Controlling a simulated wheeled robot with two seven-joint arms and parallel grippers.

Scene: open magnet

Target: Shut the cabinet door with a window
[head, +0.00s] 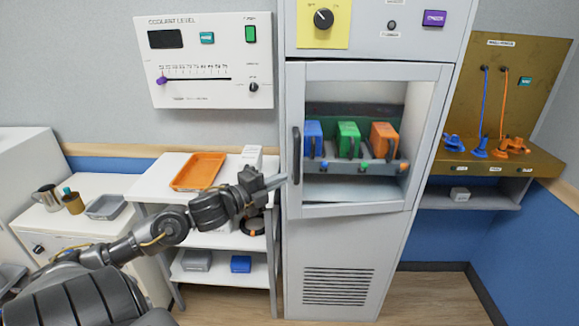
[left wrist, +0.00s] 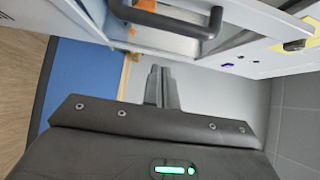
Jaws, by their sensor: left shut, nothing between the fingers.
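The cabinet door with a window (head: 375,72) is a pale grey frame on the tall cabinet. Its dark vertical handle (head: 296,155) is on the left side. The door's lower edge slants, with the left side lower; I cannot tell for sure how far it stands open. My left gripper (head: 283,179) is shut and empty, at the door's left edge just below the handle. Whether it touches the door is unclear. In the left wrist view its fingers (left wrist: 161,76) point forward together, with the handle (left wrist: 170,20) above them. My right gripper is not in view.
Behind the window are blue (head: 313,137), green (head: 348,139) and orange (head: 384,139) modules. A white shelf (head: 165,165) with an orange tray (head: 198,171) stands left of the cabinet, under my left arm. A coolant panel (head: 205,60) hangs above. A brown pegboard station (head: 500,100) is at right.

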